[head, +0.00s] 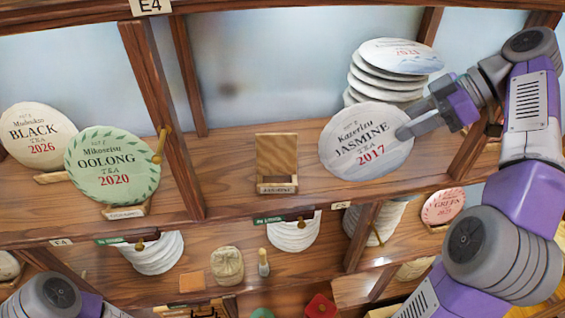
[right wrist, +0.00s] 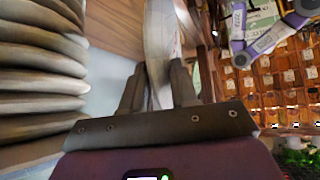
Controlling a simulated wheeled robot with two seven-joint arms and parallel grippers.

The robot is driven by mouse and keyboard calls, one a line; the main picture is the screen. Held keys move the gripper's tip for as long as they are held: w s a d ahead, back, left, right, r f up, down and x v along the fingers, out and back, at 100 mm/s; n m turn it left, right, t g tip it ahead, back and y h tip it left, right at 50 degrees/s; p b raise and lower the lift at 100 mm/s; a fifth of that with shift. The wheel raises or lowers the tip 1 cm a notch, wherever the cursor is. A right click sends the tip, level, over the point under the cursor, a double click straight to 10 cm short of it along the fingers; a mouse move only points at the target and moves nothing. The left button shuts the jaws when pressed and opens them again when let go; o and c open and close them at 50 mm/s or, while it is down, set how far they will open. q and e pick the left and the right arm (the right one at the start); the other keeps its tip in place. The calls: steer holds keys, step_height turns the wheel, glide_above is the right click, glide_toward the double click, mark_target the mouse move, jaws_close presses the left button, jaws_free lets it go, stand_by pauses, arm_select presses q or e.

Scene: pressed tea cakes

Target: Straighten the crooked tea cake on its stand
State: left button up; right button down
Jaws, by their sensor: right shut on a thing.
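The round white tea cake labelled Jasmine 2017 (head: 366,142) is gripped at its right edge by my right gripper (head: 408,130). Its lettering slopes up to the right. In the right wrist view the cake (right wrist: 160,40) shows edge-on between the two fingers of my right gripper (right wrist: 158,90). The wooden stand (head: 277,160) with a small Jasmine label is empty and stands on the shelf left of the cake, apart from it. Only part of my left arm shows at the bottom left; its gripper is out of view.
A stack of pale cakes (head: 390,75) stands behind the held cake and lies close by in the right wrist view (right wrist: 40,75). Black (head: 38,134) and Oolong (head: 112,165) cakes stand at the left, beyond a wooden post (head: 160,110). Shelf space left of the stand is clear.

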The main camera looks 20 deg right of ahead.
steer(key=w+a+f+m+t+y+b, duration=0.1)
steer(key=w+a+f+y+b, duration=0.1)
steer(key=a, duration=0.4)
steer(key=w+a+f+m+t+y+b, duration=0.1)
steer(key=w+a+f+t+y+b, duration=0.1)
steer(key=w+a+f+y, duration=0.2)
steer(key=shift+w+a+f, duration=0.95)
steer(key=shift+w+a, duration=0.55)
steer(key=shift+w, duration=0.2)
steer(key=shift+f+b, duration=0.35)
steer(key=shift+b, duration=0.2)
steer(key=shift+c, duration=0.8)
jaws_free()
